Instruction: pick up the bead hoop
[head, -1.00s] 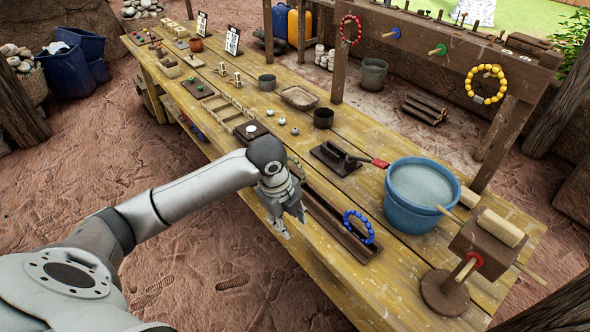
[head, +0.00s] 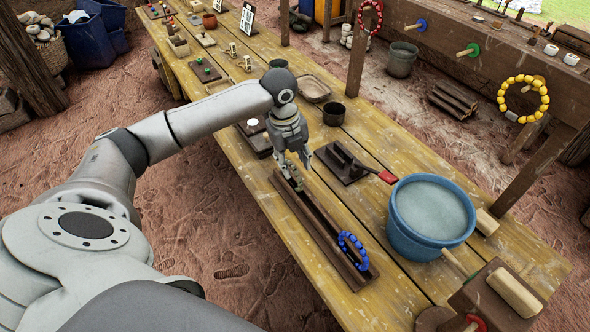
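A hoop of blue beads (head: 352,250) stands at the near end of a long dark wooden trough (head: 322,232) on the table, leaning on its edge. A yellow bead hoop (head: 523,82) with a grey piece hangs on the beam at the right. A red bead hoop (head: 360,18) hangs on a post at the back. My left gripper (head: 293,172) points down over the far end of the trough, with its fingers apart. It is well up and left of the blue hoop and touches no hoop. Small greenish pieces show under its fingers. My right gripper is not in view.
A blue bucket (head: 405,243) of grey liquid stands right of the blue hoop. A dark press with a red handle (head: 386,177) lies on the wooden table (head: 440,175) behind the trough. A brown block stand (head: 474,298) is at the near right.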

